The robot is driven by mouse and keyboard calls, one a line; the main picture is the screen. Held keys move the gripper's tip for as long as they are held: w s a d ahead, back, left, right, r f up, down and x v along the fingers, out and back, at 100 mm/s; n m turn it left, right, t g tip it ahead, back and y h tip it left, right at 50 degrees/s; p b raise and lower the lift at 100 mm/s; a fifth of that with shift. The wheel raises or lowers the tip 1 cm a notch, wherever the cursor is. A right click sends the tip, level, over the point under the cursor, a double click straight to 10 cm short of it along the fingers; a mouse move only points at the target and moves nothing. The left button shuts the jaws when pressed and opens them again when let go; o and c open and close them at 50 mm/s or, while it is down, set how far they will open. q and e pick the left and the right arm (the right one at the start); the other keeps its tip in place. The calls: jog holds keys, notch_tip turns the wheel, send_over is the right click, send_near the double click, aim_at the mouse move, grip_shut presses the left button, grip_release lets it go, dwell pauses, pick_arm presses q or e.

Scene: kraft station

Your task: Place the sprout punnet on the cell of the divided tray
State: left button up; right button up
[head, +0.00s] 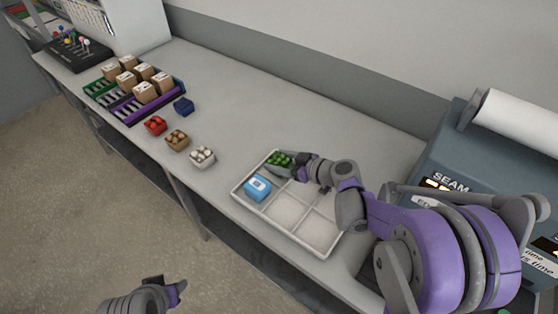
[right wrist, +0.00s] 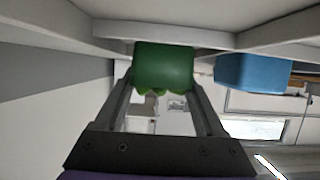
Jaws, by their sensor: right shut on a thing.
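The sprout punnet (head: 280,160), a green container with green lumps, is at the far left cell of the pale divided tray (head: 262,212). My right gripper (head: 287,164) is shut on it. In the right wrist view the green punnet (right wrist: 164,66) sits between the two fingers (right wrist: 163,82), against the tray's walls (right wrist: 215,38). I cannot tell whether it rests on the cell floor. A blue box with a white label (head: 257,187) sits in the neighbouring near cell. My left gripper (head: 172,287) is low in the head view, away from the table; its opening is unclear.
White (head: 202,156), brown (head: 177,140) and red (head: 155,125) punnets and a dark blue one (head: 184,106) stand left on the table. Beyond are crates with brown boxes (head: 145,92). A sealing machine (head: 440,150) stands at the right. The table's middle is clear.

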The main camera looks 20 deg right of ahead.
jog(key=o, duration=1.5)
jog(key=shift+s+a+f, duration=0.15)
jog(key=shift+s+f, duration=0.05)
jog(key=shift+f, duration=0.15)
jog(key=shift+r, duration=0.1)
jog(key=shift+r+p, duration=0.3)
jog(key=v, duration=1.2)
jog(key=shift+w+r, duration=0.2)
jog(key=shift+r, duration=0.2)
